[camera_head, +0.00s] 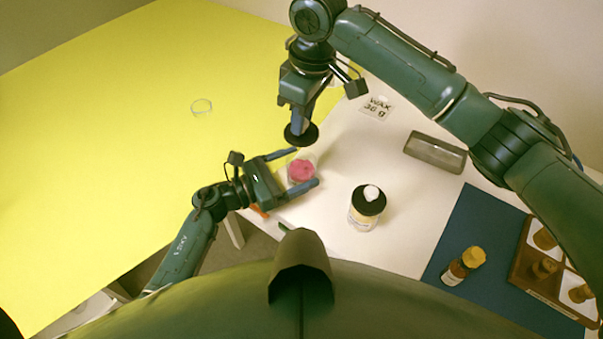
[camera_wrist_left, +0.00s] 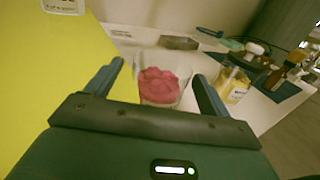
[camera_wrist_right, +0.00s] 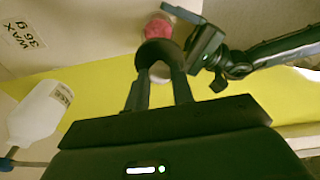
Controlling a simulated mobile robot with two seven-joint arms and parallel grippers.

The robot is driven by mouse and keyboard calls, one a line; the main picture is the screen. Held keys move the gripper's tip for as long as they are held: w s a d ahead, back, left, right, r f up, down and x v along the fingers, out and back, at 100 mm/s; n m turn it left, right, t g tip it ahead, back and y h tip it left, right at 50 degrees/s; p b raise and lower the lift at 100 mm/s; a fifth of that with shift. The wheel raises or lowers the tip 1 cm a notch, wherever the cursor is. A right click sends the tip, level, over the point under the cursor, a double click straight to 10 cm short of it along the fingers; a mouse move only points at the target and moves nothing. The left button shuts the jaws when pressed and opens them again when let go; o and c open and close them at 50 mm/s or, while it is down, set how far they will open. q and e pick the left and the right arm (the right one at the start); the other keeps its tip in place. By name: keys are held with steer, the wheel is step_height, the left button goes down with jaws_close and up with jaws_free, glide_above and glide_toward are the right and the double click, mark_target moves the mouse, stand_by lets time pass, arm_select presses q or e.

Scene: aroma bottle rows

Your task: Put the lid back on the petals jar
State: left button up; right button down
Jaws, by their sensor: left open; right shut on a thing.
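The petals jar (camera_head: 301,172) is a clear glass with pink petals, standing open on the white table. My left gripper (camera_head: 306,166) is open, with one finger on each side of the jar. The left wrist view shows the jar (camera_wrist_left: 160,88) between the two fingers; I cannot tell if they touch it. My right gripper (camera_head: 300,124) is shut on the dark round lid (camera_head: 301,137) and holds it above and beyond the jar. In the right wrist view the lid (camera_wrist_right: 158,52) hangs from the fingertips, with the pink petals (camera_wrist_right: 159,27) past it.
A bottle with a dark top and white knob (camera_head: 367,205) stands right of the jar. A grey box (camera_head: 435,152) and a wax card (camera_head: 377,106) lie farther back. A small amber bottle (camera_head: 463,266) stands on a blue mat (camera_head: 457,228) beside a wooden rack (camera_head: 520,277).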

mark_target(303, 135)
arm_select(q)
steer(key=shift+c, duration=0.4)
steer(key=c, duration=1.4)
arm_select(e)
steer(key=shift+f, duration=2.5)
